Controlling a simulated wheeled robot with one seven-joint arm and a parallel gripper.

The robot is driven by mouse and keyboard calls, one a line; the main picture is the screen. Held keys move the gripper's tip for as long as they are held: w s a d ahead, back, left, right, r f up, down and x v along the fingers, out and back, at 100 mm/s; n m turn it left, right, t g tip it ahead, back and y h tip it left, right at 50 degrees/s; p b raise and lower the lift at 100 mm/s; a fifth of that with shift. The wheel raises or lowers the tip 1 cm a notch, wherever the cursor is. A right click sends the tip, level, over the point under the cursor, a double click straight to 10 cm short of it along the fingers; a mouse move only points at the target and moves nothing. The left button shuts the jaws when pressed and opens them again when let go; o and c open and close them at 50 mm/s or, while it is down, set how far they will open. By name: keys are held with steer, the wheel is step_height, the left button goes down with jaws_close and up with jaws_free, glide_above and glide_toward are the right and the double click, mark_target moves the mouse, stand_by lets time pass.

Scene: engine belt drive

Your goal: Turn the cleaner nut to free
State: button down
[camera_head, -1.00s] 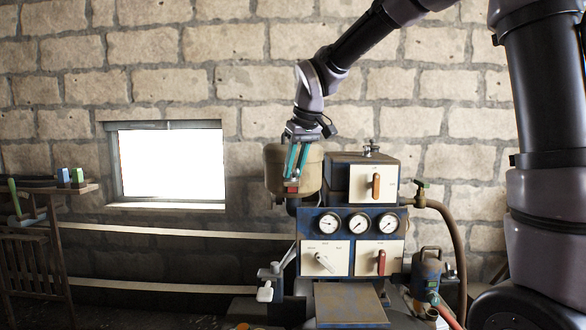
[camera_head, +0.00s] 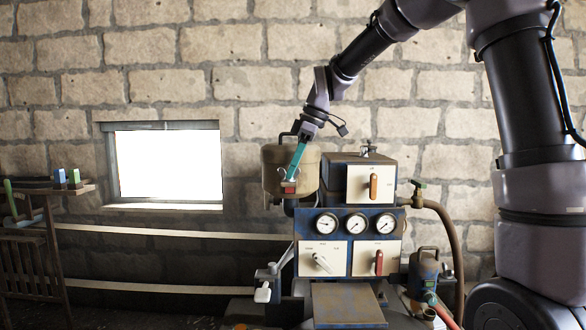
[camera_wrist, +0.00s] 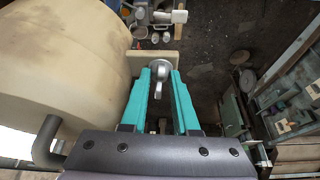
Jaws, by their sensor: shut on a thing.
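The cleaner nut (camera_wrist: 161,68) is a small silver round piece with a narrow tab hanging below it, seen in the wrist view. It stands out from a beige block beside the large tan cleaner canister (camera_wrist: 65,65). My gripper (camera_wrist: 161,75) has teal fingers on both sides of the nut and is shut on it. In the head view my gripper (camera_head: 291,178) is in front of the canister (camera_head: 271,165), pointing down, with one finger hiding the other. A small reddish part (camera_head: 289,188) shows at the fingertips; the nut itself is hidden there.
Below and right of the canister is a blue engine panel with gauges (camera_head: 357,223), levers and a grey box on top (camera_head: 345,178). A brown hose (camera_head: 452,235) curves down at right. A wooden rack (camera_head: 40,230) stands far left. The space left of the canister is open.

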steer(key=shift+n+g, duration=0.3)
steer(key=shift+n, duration=0.3)
steer(key=c, duration=0.7)
jaws_free()
